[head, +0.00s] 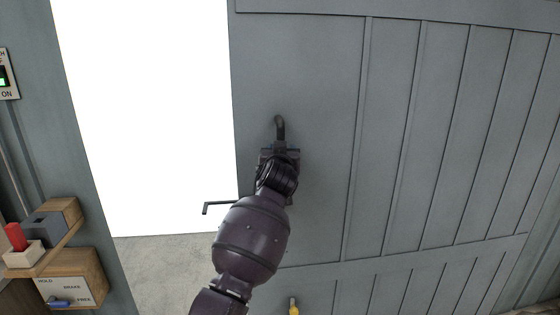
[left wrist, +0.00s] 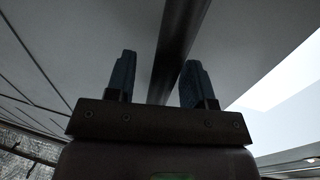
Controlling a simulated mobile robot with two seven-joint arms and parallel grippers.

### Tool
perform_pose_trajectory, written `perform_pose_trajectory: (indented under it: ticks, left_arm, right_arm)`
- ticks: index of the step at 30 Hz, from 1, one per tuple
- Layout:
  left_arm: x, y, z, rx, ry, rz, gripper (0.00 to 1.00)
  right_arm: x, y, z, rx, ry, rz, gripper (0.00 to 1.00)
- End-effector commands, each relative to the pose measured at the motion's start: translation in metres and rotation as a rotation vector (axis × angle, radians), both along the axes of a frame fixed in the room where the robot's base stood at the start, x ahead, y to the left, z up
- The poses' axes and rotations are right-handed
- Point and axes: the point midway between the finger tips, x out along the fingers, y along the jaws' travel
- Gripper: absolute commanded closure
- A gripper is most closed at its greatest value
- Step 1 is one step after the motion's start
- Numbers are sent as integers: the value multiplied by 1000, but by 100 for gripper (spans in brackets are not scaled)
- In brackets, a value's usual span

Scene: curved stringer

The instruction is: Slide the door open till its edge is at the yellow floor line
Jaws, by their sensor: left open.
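The grey panelled door (head: 300,70) fills the middle and right of the head view. Its left edge borders a bright white opening (head: 145,120). A dark bar handle (head: 279,126) stands on the door near that edge. My left gripper (head: 279,149) is at the handle, whose lower part is hidden behind it. In the left wrist view the handle (left wrist: 180,45) runs between the two open fingers of my gripper (left wrist: 158,80), closer to the right finger; contact cannot be told. No yellow floor line is clearly visible. My right gripper is not in view.
A thin black bent rod (head: 220,205) sticks out left of my arm across the opening. Wooden boxes (head: 75,275) with a red-topped switch (head: 17,240) are on the left wall. Grey floor (head: 165,265) shows below the opening. A small yellow item (head: 293,307) is at the bottom.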

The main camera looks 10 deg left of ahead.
Motion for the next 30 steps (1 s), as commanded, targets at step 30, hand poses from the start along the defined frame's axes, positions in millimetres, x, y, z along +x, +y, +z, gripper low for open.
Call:
perform_pose_trajectory:
  ticks: [30]
  left_arm:
    - [-91,-4,1,-1,-1,-1,52]
  right_arm:
    - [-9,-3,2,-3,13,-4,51]
